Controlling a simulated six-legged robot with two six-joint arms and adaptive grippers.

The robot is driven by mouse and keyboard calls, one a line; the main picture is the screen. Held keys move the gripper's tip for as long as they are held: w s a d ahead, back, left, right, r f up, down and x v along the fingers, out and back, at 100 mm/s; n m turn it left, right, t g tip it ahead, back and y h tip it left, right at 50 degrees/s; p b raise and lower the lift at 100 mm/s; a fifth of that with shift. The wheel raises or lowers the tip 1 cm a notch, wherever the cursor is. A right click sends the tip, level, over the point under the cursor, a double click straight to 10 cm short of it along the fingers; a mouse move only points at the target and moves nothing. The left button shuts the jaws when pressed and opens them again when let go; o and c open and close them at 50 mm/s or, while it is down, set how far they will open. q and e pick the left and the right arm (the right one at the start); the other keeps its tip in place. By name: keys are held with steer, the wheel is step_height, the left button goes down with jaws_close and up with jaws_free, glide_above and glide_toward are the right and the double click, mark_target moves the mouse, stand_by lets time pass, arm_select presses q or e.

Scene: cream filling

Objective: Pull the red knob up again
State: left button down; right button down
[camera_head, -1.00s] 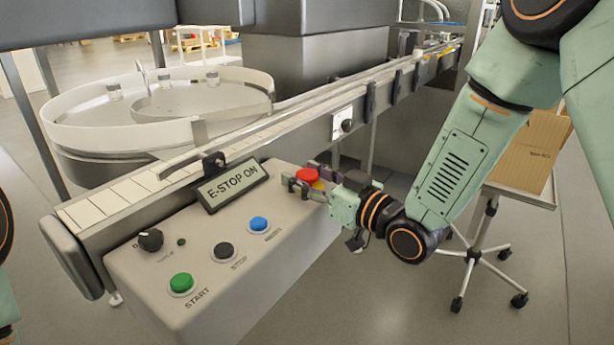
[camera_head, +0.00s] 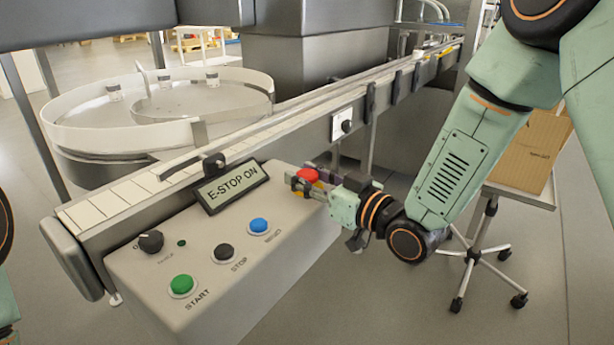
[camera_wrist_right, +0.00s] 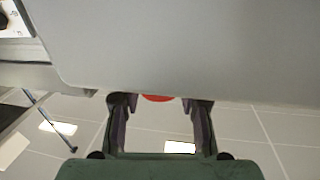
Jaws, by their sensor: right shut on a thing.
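The red knob (camera_head: 307,175) is at the far right end of the grey control box (camera_head: 215,300). My right gripper (camera_head: 306,183) reaches in from the right and is shut on the knob, with its fingers on either side. In the right wrist view a sliver of the red knob (camera_wrist_right: 158,98) shows between the two fingers (camera_wrist_right: 160,105); the box face hides the rest. The display (camera_head: 233,188) on the box reads "E-STOP ON". Of my left arm, only a part shows at the left edge; its gripper is out of view.
The box also bears a green START button (camera_head: 182,284), a black STOP button (camera_head: 224,251), a blue button (camera_head: 259,225) and a black dial (camera_head: 151,240). A conveyor (camera_head: 120,198) runs behind it. A wheeled stand with a cardboard box (camera_head: 530,150) is at the right.

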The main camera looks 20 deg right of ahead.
step_height(320, 180, up, 2)
steer(key=shift+p, duration=0.8)
steer(key=shift+w, duration=0.1)
steer(key=c, duration=0.8)
jaws_free()
steer(key=shift+f, duration=0.1)
steer(key=v, duration=0.7)
steer(key=shift+s, duration=0.3)
steer(key=shift+d, duration=0.1)
